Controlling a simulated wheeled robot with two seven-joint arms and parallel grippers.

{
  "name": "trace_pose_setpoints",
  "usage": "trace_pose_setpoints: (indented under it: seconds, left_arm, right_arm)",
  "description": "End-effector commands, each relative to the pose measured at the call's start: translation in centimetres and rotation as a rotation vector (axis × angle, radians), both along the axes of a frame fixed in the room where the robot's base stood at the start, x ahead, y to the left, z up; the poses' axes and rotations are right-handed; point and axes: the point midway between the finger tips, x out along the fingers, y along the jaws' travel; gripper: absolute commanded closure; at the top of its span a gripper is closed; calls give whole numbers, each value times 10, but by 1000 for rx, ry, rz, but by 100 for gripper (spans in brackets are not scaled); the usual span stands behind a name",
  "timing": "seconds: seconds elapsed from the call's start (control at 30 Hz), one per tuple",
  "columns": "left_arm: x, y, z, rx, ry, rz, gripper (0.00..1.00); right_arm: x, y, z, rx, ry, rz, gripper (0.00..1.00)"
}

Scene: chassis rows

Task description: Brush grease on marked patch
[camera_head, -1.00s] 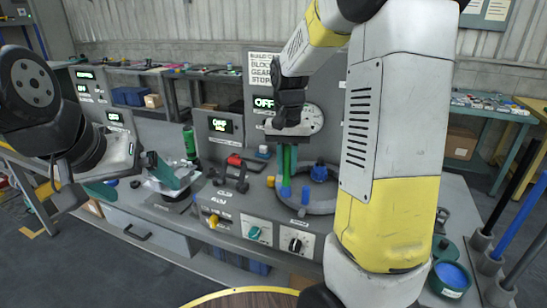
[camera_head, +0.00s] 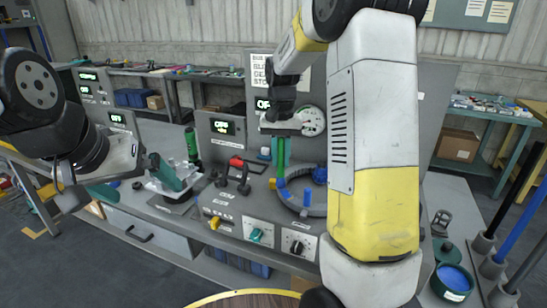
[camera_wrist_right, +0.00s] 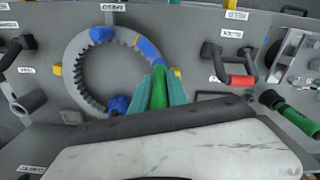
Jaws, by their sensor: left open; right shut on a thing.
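A grey toothed ring (camera_head: 314,210) lies on the bench and also shows in the right wrist view (camera_wrist_right: 72,62). It carries blue patches (camera_wrist_right: 148,50) on its upper right part and a thin yellow mark across it. My right gripper (camera_head: 281,157) is shut on a green brush (camera_wrist_right: 158,88), held between teal fingers. The brush's far end is over the ring beside a blue patch; I cannot tell whether it touches. My left gripper (camera_head: 133,181) is open and empty at the left front of the bench, its teal fingers apart.
An open tub with blue contents (camera_head: 453,280) stands at the right. A grey panel with knobs (camera_head: 255,233) fronts the bench. Dark handles (camera_head: 232,180), a red-gripped handle (camera_wrist_right: 238,80) and a green cylinder (camera_wrist_right: 292,113) stand near the ring. Upright rods are at far right.

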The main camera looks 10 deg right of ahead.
Motion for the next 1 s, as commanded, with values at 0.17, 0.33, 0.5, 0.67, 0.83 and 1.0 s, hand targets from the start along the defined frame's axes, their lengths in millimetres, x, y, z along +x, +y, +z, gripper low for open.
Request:
trace_pose_setpoints:
  seconds: [0.17, 0.33, 0.5, 0.67, 0.83, 1.0]
  left_arm:
    - [0, 0, 0, 0, 0, 0, 0]
    - [0, 0, 0, 0, 0, 0, 0]
    - [0, 0, 0, 0, 0, 0, 0]
    - [0, 0, 0, 0, 0, 0, 0]
    - [0, 0, 0, 0, 0, 0, 0]
    - [0, 0, 0, 0, 0, 0, 0]
  right_arm:
    - [8, 1, 0, 0, 0, 1, 100]
    - [0, 0, 1, 0, 0, 0, 100]
    - [-15, -2, 0, 0, -1, 1, 100]
    - [-24, -3, -1, 0, 0, 1, 100]
    - [-29, -4, -1, 0, -1, 1, 100]
    - [-44, -6, -1, 1, -1, 1, 100]
